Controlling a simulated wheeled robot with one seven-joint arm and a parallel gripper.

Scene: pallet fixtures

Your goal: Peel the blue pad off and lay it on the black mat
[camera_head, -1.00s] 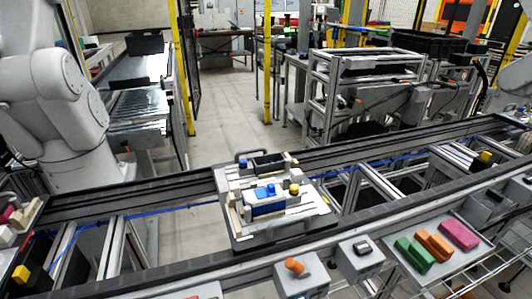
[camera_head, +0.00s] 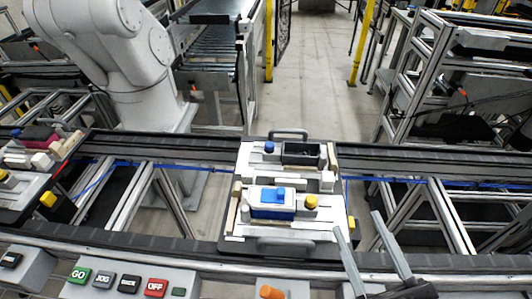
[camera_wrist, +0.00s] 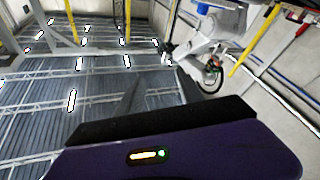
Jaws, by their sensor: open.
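A blue pad (camera_head: 271,197) with a raised blue tab on top lies on a white block on the pallet fixture (camera_head: 326,228) in the head view. A dark rectangular recess or pad (camera_head: 300,153) lies at the back of the same fixture; I cannot tell whether it is the black mat. My gripper (camera_head: 357,221) comes in at the bottom right with its two fingers apart and empty, in front and to the right of the fixture. The wrist view shows my gripper's purple body and faint fingers pointing at ceiling lights; neither pad nor mat shows there.
The fixture sits on a conveyor rail. It carries a yellow knob (camera_head: 311,201) and a blue knob (camera_head: 269,147). A control panel with GO (camera_head: 80,275) and OFF (camera_head: 156,287) buttons runs along the front. Another loaded pallet (camera_head: 40,150) is at left. A white robot arm (camera_head: 110,50) stands behind.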

